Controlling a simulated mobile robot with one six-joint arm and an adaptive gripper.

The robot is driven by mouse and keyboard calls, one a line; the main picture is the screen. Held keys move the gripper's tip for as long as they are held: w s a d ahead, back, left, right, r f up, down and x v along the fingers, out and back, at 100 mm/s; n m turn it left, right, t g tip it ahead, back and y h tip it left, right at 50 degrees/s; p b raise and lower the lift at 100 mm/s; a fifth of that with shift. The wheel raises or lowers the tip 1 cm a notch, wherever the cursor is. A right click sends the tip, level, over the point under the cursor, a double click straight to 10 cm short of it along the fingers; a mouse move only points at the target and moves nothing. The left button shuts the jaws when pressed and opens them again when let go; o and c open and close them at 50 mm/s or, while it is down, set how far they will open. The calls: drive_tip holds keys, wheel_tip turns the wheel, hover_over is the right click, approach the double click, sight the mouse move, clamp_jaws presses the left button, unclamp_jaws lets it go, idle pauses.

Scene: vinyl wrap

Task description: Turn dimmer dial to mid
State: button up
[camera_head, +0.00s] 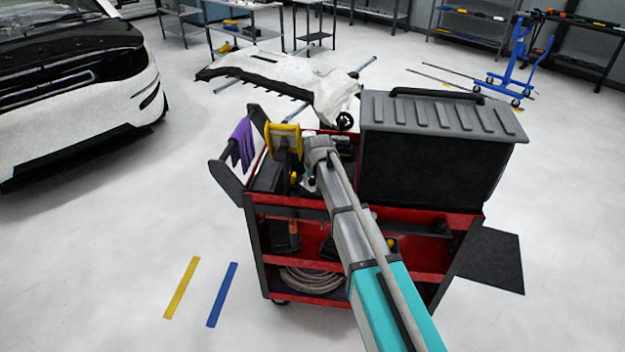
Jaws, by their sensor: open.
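I cannot make out a dimmer dial in this view. A yellow-framed device (284,133), possibly a work lamp, stands at the back left of the red tool cart (352,264). My arm reaches from the bottom right up over the cart, and its wrist ends beside the device's right side. My gripper (297,182) is low over the cart's top tray, just below the yellow frame. It looks small and dark, and its fingers are partly hidden by my wrist. It is open, with nothing seen in it. I cannot tell whether it touches the device.
A large black case with a grey ribbed lid (440,112) fills the cart's right side. A purple cloth (242,143) hangs over the left handle. A white bumper (290,80) lies on a stand behind the cart. A white car (75,90) stands left.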

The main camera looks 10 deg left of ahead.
drive_tip(key=shift+c, duration=0.2)
clamp_jaws()
drive_tip(key=shift+n, duration=0.6)
drive_tip(key=n+y, duration=0.1)
drive_tip(key=n, duration=0.1)
drive_tip(key=n+g+y, duration=0.1)
drive_tip(key=n, duration=0.2)
drive_tip(key=shift+w+d+g, duration=0.1)
drive_tip(key=shift+g, duration=0.2)
drive_tip(key=n+g, duration=0.1)
drive_tip(key=n, duration=0.4)
drive_tip(key=shift+g+y, duration=0.4)
drive_tip(key=shift+n, duration=0.4)
